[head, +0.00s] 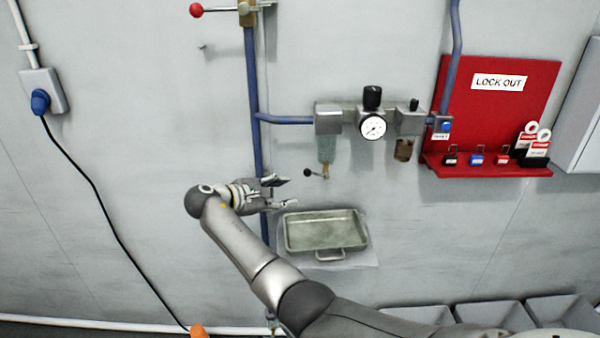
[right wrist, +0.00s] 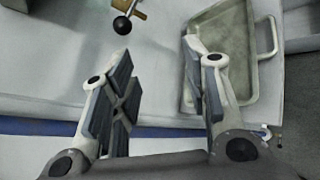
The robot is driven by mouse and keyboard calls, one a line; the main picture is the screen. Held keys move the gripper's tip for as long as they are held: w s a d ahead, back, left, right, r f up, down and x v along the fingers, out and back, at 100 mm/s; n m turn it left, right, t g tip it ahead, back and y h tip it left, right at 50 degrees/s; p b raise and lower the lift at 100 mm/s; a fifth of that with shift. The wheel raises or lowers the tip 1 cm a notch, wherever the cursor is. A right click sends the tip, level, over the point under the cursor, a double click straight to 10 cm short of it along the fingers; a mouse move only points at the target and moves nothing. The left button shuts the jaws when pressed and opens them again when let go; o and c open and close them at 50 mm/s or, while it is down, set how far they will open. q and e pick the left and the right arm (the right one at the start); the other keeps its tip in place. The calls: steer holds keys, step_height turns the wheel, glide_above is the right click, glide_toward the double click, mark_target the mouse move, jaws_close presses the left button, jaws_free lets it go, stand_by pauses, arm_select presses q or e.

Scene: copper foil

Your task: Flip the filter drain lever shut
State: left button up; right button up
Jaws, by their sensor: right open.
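The filter drain lever (head: 308,173) is a small arm with a black ball knob, sticking out to the left below the filter bowl (head: 326,150). In the right wrist view its black knob (right wrist: 122,25) shows at the top, beside a brass fitting (right wrist: 139,9). My right gripper (head: 288,192) is open and empty, to the left of and a little below the lever, apart from it. In the right wrist view the knob is beyond the open fingers (right wrist: 158,55), toward the left finger's side. My left gripper is not in view.
A metal drip tray (head: 327,252) with a handle is below the bowl. A blue pipe (head: 252,90) runs down the wall behind my gripper. A pressure gauge (head: 372,127) and red lockout board (head: 500,95) are to the right. A red-knobbed valve lever (head: 197,10) is at the top left.

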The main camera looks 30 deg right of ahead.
glide_toward(305, 172)
steer(key=f, duration=0.1)
steer(key=shift+h, duration=0.4)
steer(key=p+x, duration=0.2)
steer(key=x, duration=0.7)
steer(key=shift+w+d+p, duration=0.15)
steer(key=shift+d+p, duration=0.1)
steer(key=shift+p, duration=0.05)
steer(key=shift+w+d+f, duration=0.15)
steer(key=shift+d+f, duration=0.1)
steer(key=shift+d, duration=0.35)
